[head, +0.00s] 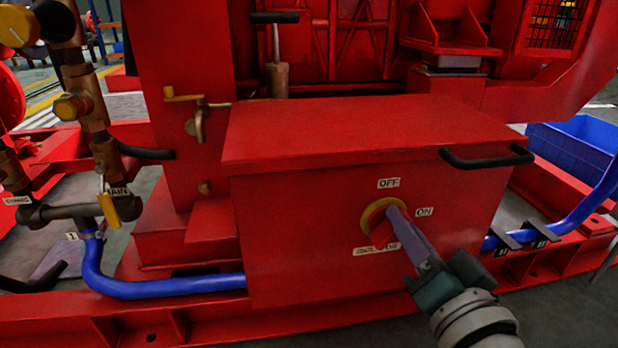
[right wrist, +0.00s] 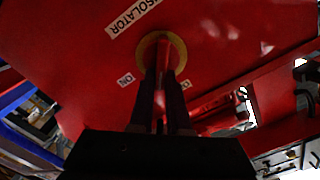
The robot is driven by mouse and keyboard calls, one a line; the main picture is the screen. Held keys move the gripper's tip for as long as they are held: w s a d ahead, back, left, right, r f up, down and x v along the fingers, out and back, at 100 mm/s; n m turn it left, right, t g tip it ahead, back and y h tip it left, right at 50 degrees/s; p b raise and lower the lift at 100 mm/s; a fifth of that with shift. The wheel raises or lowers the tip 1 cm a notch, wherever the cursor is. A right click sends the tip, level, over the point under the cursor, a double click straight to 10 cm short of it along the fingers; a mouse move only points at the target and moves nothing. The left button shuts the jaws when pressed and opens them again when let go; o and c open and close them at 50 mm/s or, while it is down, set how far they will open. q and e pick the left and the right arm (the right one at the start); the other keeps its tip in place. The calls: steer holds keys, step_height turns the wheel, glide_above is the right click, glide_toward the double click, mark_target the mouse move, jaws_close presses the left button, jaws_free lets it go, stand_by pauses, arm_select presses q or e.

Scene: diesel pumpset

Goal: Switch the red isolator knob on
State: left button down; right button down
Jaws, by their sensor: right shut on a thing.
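The red isolator knob (head: 378,240) sits in a yellow ring (head: 367,222) on the front of a red box. An OFF label (head: 388,183) is above it, an ON label (head: 424,211) to its right, and an ISOLATOR label (head: 362,251) below. My right gripper (head: 392,218) comes from the lower right and is shut on the knob, hiding part of it. In the right wrist view the knob (right wrist: 160,101) shows between the two fingers, which point at the yellow ring (right wrist: 176,50). There the knob runs between the ON and OFF labels. My left gripper is not in view.
The box (head: 300,240) has a black handle (head: 485,162) at its upper right. Blue pipes (head: 165,288) run low on both sides. Brown valve pipework (head: 95,120) stands at the left, and a blue crate (head: 575,148) lies at the right.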

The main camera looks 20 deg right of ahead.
steer(key=m, duration=0.3)
steer(key=f+m, duration=0.1)
steer(key=m, duration=0.2)
steer(key=m+b, duration=0.1)
steer(key=m, duration=0.3)
steer(key=shift+s+d+f, duration=0.1)
steer(key=shift+d+f, duration=0.1)
steer(key=shift+d, duration=0.15)
steer(key=shift+m, duration=0.3)
steer(key=c, duration=0.9)
jaws_free()
steer(key=p+v, duration=0.3)
steer(key=v, duration=0.7)
